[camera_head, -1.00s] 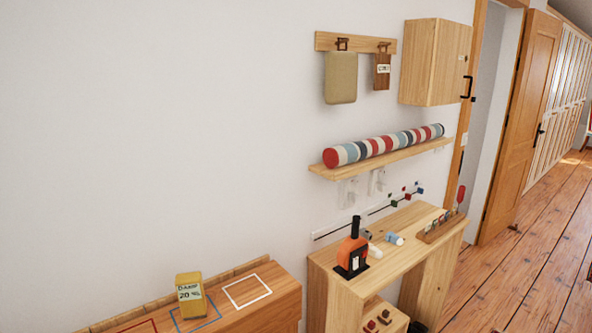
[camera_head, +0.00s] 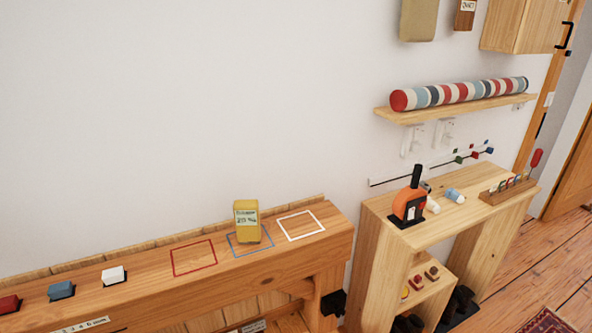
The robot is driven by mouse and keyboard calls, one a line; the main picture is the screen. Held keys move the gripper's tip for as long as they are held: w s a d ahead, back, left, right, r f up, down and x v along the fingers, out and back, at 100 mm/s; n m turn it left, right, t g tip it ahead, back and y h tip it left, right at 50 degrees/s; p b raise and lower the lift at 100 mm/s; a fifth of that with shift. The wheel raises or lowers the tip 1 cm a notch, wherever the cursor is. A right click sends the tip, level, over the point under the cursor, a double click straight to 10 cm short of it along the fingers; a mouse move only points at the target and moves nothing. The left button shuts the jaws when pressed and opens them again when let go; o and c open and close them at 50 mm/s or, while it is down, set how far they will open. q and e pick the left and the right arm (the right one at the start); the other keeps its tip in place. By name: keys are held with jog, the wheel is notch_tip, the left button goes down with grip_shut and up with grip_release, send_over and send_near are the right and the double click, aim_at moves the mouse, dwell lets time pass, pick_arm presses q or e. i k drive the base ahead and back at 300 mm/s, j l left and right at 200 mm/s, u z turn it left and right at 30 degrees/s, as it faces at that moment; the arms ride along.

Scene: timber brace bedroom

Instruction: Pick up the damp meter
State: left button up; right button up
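The damp meter (camera_head: 247,222) is a yellow upright block with a pale label that looks to read a percentage. It stands on the wooden bench (camera_head: 150,300), inside or over the blue outlined square (camera_head: 236,250). A red outlined square (camera_head: 194,258) is to its left and a white outlined square (camera_head: 301,226) to its right. Neither of my grippers shows in the head view.
White (camera_head: 114,274), blue (camera_head: 61,290) and red (camera_head: 9,303) blocks sit along the bench's left part. On the right, a wooden table (camera_head: 440,225) holds an orange and black tool (camera_head: 409,205). A striped roll (camera_head: 460,92) lies on a wall shelf above.

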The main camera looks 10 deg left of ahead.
aim_at(246, 212)
jog(key=i+l+u, duration=0.1)
jog(key=u, duration=0.25)
jog(key=i+l+u, duration=0.1)
jog(key=l+u, duration=0.55)
jog(key=i+j, duration=0.05)
